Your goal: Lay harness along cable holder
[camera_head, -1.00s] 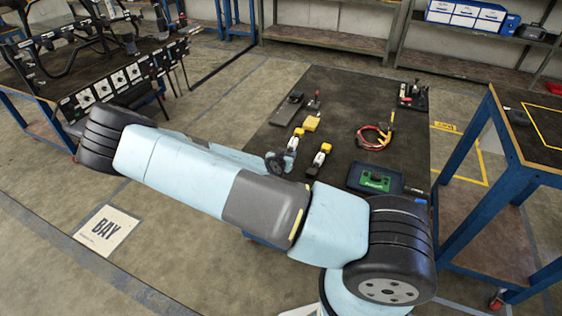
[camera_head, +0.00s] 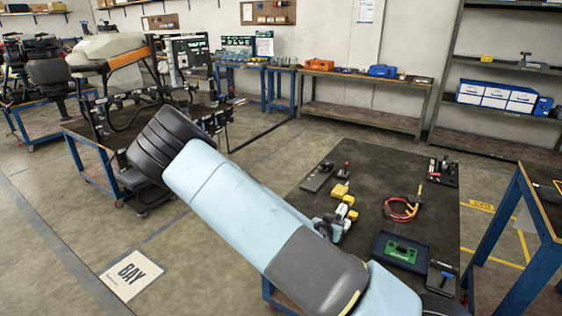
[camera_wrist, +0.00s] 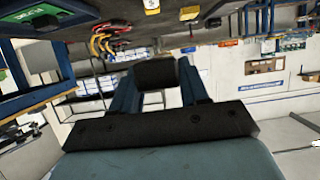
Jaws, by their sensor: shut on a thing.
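A red and yellow looped cable (camera_head: 403,208), which looks like the harness, lies on the dark table. It shows upside down in the wrist view (camera_wrist: 100,38). My gripper (camera_wrist: 158,78) shows in the wrist view, its two bluish fingers shut on a dark block (camera_wrist: 156,73) that I cannot identify. The gripper is apart from the looped cable. In the head view my arm mostly hides the gripper. I cannot tell which part is the cable holder; a dark rack with white clips (camera_head: 118,100) stands by the drone frame (camera_head: 112,48) at left.
The dark table (camera_head: 375,165) bears yellow-and-white pieces (camera_head: 345,211), a tray with a green board (camera_head: 400,252) and small tools. A blue-legged table (camera_head: 515,235) stands at right. Benches and shelves line the back wall.

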